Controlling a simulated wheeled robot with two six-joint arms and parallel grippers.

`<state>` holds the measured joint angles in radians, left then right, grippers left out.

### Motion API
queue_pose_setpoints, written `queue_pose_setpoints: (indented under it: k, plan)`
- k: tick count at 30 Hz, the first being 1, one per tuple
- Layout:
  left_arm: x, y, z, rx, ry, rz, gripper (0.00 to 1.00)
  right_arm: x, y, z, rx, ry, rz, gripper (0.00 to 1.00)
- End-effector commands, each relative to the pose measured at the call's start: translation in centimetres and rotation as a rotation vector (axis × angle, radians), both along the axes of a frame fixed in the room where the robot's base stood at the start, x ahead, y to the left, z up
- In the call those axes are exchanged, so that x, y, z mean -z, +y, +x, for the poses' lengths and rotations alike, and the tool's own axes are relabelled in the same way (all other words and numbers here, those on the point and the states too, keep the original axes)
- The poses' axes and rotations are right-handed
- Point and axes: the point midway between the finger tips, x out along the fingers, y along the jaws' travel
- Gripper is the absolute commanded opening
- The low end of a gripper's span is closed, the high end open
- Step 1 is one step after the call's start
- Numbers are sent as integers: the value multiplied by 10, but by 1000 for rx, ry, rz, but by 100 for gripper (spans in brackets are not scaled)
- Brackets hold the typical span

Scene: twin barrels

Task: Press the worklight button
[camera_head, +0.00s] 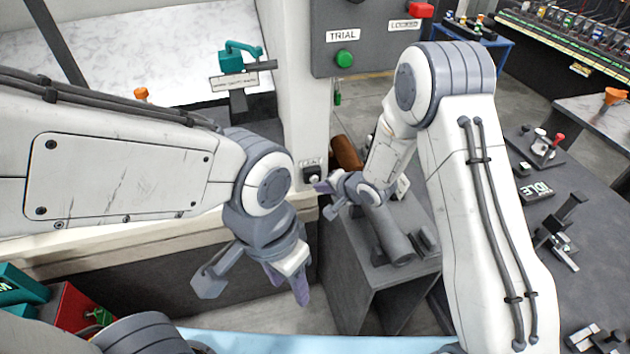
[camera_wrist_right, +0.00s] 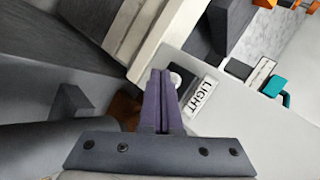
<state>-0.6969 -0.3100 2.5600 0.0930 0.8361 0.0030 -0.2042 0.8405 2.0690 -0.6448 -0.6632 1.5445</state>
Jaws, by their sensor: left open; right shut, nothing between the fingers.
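The worklight button is a small white round knob on a dark plate (camera_head: 313,173), fixed to the pale post. In the right wrist view the white button (camera_wrist_right: 176,80) shows just beyond my fingertips, beside a white label reading LIGHT (camera_wrist_right: 201,97). My right gripper (camera_head: 322,190) is shut and empty, its fingers pointing at the post close to the button. In the wrist view the purple fingers (camera_wrist_right: 160,75) partly cover the button's plate; I cannot tell whether they touch the button. My left gripper (camera_head: 254,284) is open and empty, low in front of the bench.
A grey box with a green button (camera_head: 344,59), a TRIAL label and a red block (camera_head: 421,10) hangs above. A dark cylinder (camera_head: 390,235) lies on a grey stand below my right gripper. A teal-handled fixture (camera_head: 233,58) stands behind the bench ledge. A dark table (camera_head: 590,265) is at right.

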Motion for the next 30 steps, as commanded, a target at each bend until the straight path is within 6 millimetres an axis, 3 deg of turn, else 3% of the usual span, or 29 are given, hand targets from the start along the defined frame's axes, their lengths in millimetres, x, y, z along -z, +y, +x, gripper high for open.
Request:
queue_pose_setpoints:
  k: [30]
  plan:
    - [-8,0,0,0,0,0,50,0,3,10,0,0,0,0]
